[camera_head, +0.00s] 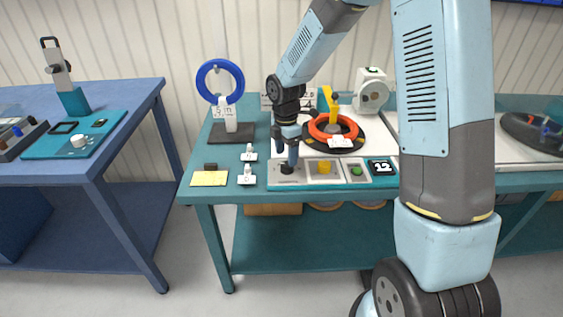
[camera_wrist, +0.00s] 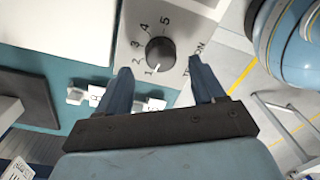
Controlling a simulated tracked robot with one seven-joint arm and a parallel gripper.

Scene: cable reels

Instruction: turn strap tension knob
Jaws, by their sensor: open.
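The strap tension knob (camera_wrist: 160,54) is a round black knob with a white pointer line, on a light grey panel (camera_wrist: 132,24). Numbers 1 to 5 run around it, and the pointer sits near the 1. Lettering beside it is partly hidden by a finger. My gripper (camera_wrist: 158,78) is open, its two blue fingers to either side of the near edge of the knob in the wrist view. I cannot tell whether they touch it. In the head view my gripper (camera_head: 288,158) points down over the black knob (camera_head: 287,169) at the panel's left end.
An orange reel (camera_head: 333,127) lies behind. Small white tagged pieces (camera_head: 248,174) and a yellow note (camera_head: 209,179) lie left of the panel.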

